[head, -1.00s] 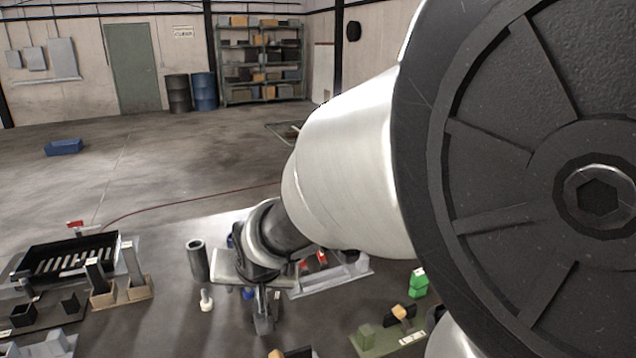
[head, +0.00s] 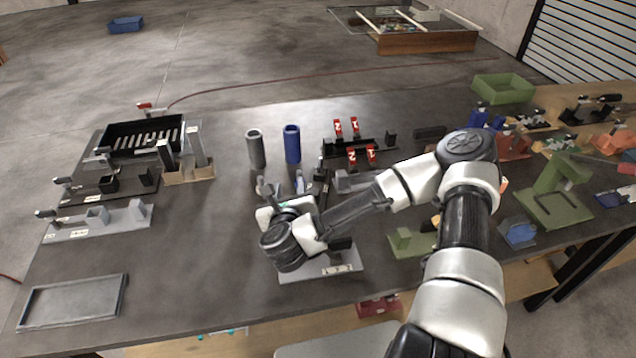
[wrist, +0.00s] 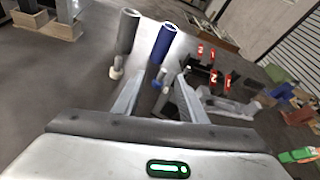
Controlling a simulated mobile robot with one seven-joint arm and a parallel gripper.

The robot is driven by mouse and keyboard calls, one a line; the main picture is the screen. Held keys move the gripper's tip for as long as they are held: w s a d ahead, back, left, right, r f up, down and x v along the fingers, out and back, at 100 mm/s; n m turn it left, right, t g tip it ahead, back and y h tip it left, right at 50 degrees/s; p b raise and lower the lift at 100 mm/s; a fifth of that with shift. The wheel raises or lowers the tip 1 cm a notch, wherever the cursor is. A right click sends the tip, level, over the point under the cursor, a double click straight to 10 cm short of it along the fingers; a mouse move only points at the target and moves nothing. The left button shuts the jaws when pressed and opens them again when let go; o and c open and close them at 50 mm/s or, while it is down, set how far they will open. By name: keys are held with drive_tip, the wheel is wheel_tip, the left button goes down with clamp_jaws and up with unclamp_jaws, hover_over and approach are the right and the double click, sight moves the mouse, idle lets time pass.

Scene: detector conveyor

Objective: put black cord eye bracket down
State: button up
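My gripper (head: 283,187) is low over the middle of the table, pointing toward the two upright tubes. In the wrist view its two fingers (wrist: 160,82) are spread apart, and I see nothing clearly held between them. A small dark upright piece (head: 320,187) stands just right of the fingers in the head view; I cannot tell if it is the black cord eye bracket. A black fixture (head: 110,183) with small upright parts sits at the left of the table. No black cord eye bracket can be picked out with certainty.
A grey tube (head: 256,150) and a blue tube (head: 292,145) stand beyond my gripper. A black rack (head: 360,147) with red tags is to their right. A black slotted tray (head: 140,136) and an empty grey tray (head: 72,302) are at left. Bare table lies between.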

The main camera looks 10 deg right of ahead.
drive_tip(key=s+d+m+g+h, duration=0.1)
drive_tip(key=s+d+m+h, duration=0.15)
drive_tip(key=d+m, duration=0.2)
approach(319, 169)
drive_tip(key=shift+m+h, duration=0.25)
drive_tip(key=shift+m, duration=0.2)
drive_tip(key=x, duration=0.4)
drive_tip(key=shift+w+a+f+p, duration=0.15)
drive_tip(key=shift+w+f+p, duration=0.15)
drive_tip(key=shift+w+p, duration=0.05)
drive_tip(key=shift+p+x, duration=0.3)
drive_tip(key=shift+x, duration=2.6)
clamp_jaws()
